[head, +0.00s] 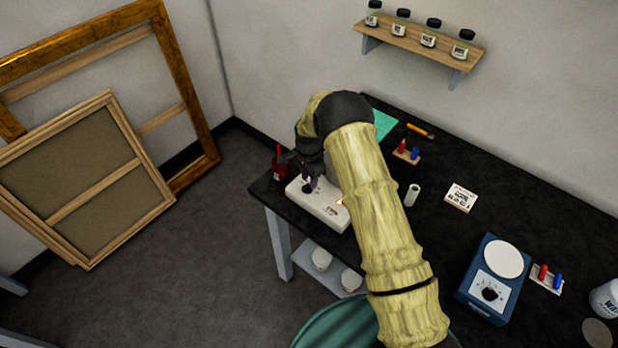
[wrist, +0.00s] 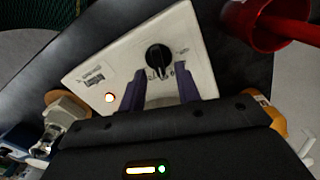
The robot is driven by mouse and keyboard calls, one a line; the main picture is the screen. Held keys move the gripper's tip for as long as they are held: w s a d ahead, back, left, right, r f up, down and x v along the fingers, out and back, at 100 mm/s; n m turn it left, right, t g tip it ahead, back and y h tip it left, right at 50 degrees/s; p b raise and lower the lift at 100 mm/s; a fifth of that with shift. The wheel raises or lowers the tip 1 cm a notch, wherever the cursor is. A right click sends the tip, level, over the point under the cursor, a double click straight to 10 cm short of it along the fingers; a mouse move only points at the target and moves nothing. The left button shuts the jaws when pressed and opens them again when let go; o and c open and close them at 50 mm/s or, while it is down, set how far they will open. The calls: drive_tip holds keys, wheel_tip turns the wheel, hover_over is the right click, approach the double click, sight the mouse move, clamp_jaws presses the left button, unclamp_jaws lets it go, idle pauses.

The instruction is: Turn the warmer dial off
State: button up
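A white box (head: 318,212) with a black dial sits at the left end of the black table, partly covered by my arm in the head view. In the wrist view the box (wrist: 120,67) shows its black dial (wrist: 158,58), small print around it and a lit orange lamp (wrist: 109,97). The dial's pointer faces roughly toward my gripper; its exact setting is too small to read. My gripper (wrist: 160,88) is open, its two purple fingers apart on either side of the dial's near end. I cannot tell whether they touch it. My gripper also shows over the box in the head view (head: 311,181).
A red pot (wrist: 262,24) stands close beside the box, its handle pointing right in the wrist view. A blue device (head: 492,280) with a white round plate and its own dial stands further right.

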drive_tip(key=shift+f, duration=0.9)
drive_tip(key=shift+c, duration=0.4)
clamp_jaws()
